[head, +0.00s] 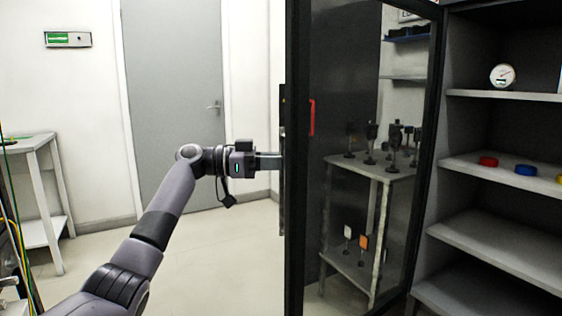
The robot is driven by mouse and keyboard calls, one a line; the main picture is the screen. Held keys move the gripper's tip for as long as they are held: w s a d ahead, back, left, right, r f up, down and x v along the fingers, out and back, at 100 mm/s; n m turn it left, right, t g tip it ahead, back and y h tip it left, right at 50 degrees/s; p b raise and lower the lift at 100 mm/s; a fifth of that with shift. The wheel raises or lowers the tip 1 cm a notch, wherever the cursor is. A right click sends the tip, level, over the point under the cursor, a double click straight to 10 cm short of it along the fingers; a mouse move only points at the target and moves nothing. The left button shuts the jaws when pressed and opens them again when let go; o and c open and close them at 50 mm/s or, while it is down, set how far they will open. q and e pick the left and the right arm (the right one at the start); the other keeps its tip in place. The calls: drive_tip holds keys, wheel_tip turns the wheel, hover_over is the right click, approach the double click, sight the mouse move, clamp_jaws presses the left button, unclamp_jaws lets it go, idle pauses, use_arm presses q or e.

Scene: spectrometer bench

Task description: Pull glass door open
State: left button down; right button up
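The glass door (298,60) has a black frame and stands ajar, out from the shelved cabinet on the right. A dark upright bar (283,100), apparently its handle, runs along the left side of the frame. My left gripper (272,161) reaches in from the left, level, with its fingers at this bar. The finger ends are hidden at the bar and frame, so I cannot tell whether they are closed on it. My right gripper is not in view.
The open cabinet shelves (500,96) at right hold a round gauge (502,76) and coloured discs (525,170). A table (372,166) with dark optical mounts shows in the door's glass. A grey room door (175,100) stands behind; the floor (235,260) left of the glass door is clear.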

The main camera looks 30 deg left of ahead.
use_arm(q)
drive_tip(key=shift+f, duration=0.1)
drive_tip(key=c, duration=1.3)
unclamp_jaws()
drive_tip(key=shift+o, duration=0.2)
drive_tip(key=v, duration=0.7)
drive_tip(key=shift+b, duration=0.3)
